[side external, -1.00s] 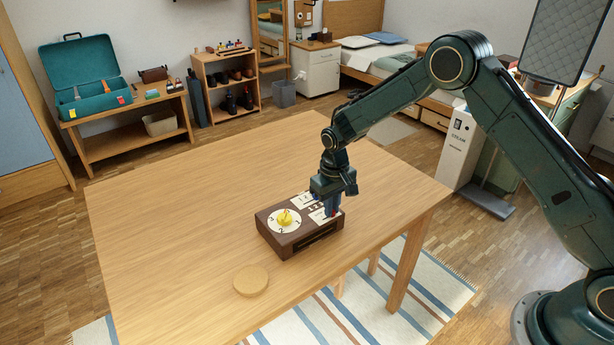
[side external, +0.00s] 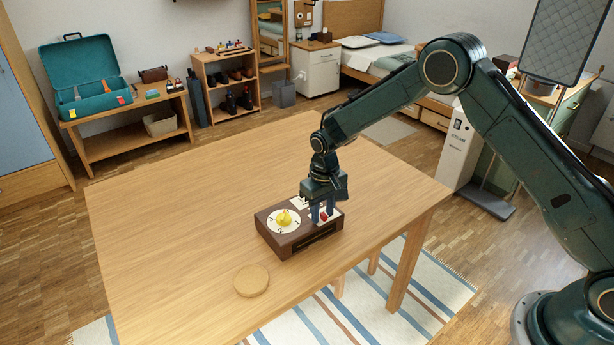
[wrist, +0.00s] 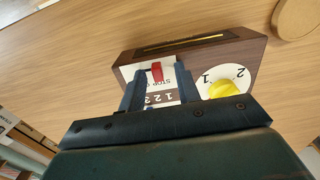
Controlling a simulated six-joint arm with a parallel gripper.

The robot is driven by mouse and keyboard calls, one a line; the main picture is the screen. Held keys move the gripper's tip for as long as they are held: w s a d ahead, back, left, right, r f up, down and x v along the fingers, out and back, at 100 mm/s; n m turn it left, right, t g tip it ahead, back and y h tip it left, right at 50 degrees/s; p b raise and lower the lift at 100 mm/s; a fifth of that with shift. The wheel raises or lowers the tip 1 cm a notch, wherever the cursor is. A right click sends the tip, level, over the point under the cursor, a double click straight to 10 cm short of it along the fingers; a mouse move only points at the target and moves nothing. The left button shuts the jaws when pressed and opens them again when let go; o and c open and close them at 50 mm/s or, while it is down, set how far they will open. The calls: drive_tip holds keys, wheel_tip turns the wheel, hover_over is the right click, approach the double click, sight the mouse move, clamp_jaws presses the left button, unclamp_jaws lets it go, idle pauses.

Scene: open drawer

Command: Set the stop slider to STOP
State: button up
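A dark brown box (side external: 285,241) sits on the table, with a white dial and yellow knob (side external: 284,217) on its left part. The box also shows in the wrist view (wrist: 216,50). A red slider handle (wrist: 157,71) stands on the white panel, beside printed lettering that reads STOP, partly covered. It also shows in the side view (side external: 323,217). My gripper (side external: 323,217) is low over the panel, its fingers apart. In the wrist view my gripper (wrist: 160,72) has the red handle between its fingertips, with gaps visible. The slider's exact setting is hard to read.
A round wooden disc (side external: 251,280) lies on the table in front of the box. The table's left side (side external: 160,220) is clear.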

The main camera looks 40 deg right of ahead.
sight(323, 215)
drive_tip(key=shift+r, duration=0.1)
wheel_tip(323, 215, up, 14)
idle(0.8)
idle(0.3)
drive_tip(key=s+d+r+t, duration=0.3)
drive_tip(key=s+d+r, duration=0.1)
drive_tip(key=s+r, duration=1.15)
drive_tip(key=s+d+t, duration=0.2)
drive_tip(key=s+d, duration=0.1)
drive_tip(key=s, duration=1.6)
drive_tip(key=shift+s+r+t, duration=0.3)
drive_tip(key=shift+s+r, duration=0.1)
